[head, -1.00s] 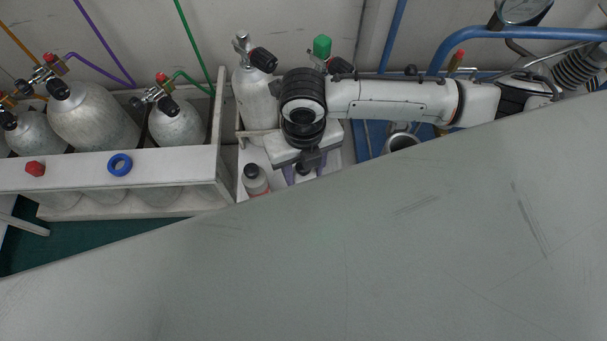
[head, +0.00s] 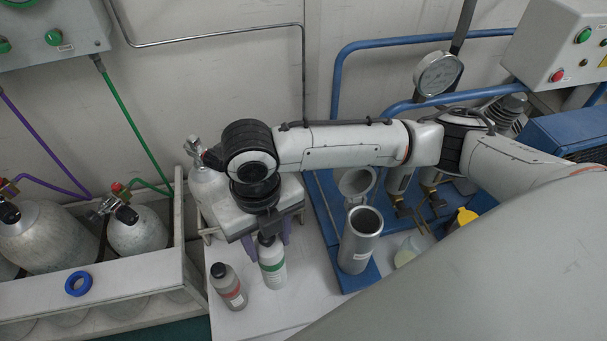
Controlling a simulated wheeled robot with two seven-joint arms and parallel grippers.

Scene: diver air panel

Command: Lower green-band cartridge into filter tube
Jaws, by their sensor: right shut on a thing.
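The green-band cartridge (head: 273,270) is a pale bottle-shaped cylinder with a green band, upright below my right gripper (head: 268,238). The gripper points down with its purple fingers on both sides of the cartridge's dark top, shut on it. I cannot tell whether its base touches the white surface. The filter tube (head: 357,252) is a grey metal cylinder with an open top, standing right of the cartridge and apart from it. Its inside looks dark. My left gripper is not in view.
A grey bottle with a red band (head: 229,287) stands just left of the cartridge on the white bench (head: 262,315). A round open metal part (head: 356,181) is behind the tube. Gas cylinders (head: 134,233) and a blue ring (head: 78,283) are at the left. A yellow-capped item (head: 466,217) is at the right.

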